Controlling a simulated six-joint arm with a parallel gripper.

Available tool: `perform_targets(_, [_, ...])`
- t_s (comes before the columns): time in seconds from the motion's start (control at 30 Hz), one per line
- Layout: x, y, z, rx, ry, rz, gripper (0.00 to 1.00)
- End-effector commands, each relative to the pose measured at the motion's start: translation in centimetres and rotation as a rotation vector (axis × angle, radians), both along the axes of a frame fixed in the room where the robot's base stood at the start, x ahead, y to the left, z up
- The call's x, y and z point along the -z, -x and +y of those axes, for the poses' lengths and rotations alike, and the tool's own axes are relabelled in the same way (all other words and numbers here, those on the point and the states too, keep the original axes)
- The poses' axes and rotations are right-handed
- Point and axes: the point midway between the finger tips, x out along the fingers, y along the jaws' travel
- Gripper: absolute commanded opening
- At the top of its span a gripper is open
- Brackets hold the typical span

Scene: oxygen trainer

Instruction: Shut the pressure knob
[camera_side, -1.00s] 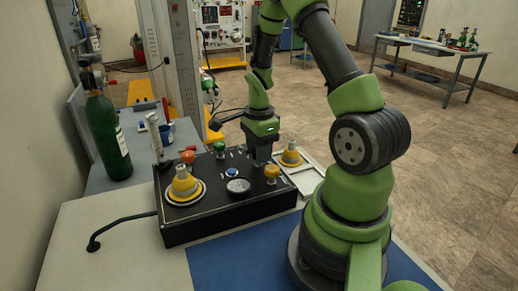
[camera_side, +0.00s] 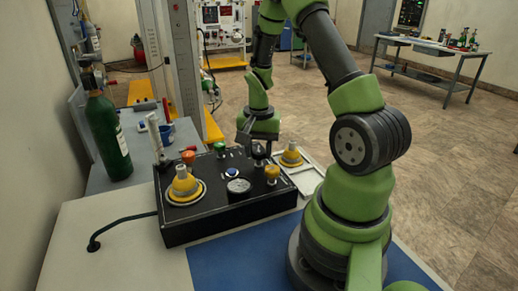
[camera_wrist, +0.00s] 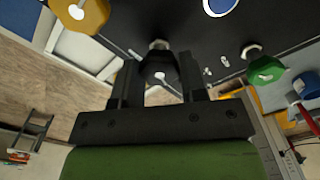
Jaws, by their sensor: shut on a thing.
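The black control panel (camera_side: 190,228) lies on the table in the side view, with coloured knobs, a blue button and a round gauge (camera_side: 238,186) on top. My gripper (camera_side: 259,154) points down over the panel's back right part. In the wrist view its two fingers (camera_wrist: 160,80) are closed around a dark knob (camera_wrist: 159,66), which I take to be the pressure knob. The knob stays on the panel; its lower part is mostly hidden in the side view. Its exact setting cannot be read.
A yellow knob (camera_side: 272,172), a green knob (camera_side: 220,147) and a red-orange knob (camera_side: 188,156) stand near my gripper. Large yellow fittings stand on the panel's left (camera_side: 183,186) and behind it (camera_side: 291,156). A green cylinder (camera_side: 108,135) stands at the left.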

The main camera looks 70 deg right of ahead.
Motion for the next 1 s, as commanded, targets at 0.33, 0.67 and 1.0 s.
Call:
perform_targets(0.33, [-0.09, -0.05, 0.01, -0.329, 0.001, 0.000, 0.15])
perform_targets(0.67, [-0.09, -0.07, 0.04, -0.643, 0.001, 0.000, 0.15])
perform_targets(1.0, [-0.08, -0.08, 0.07, -0.965, 0.001, 0.000, 0.15])
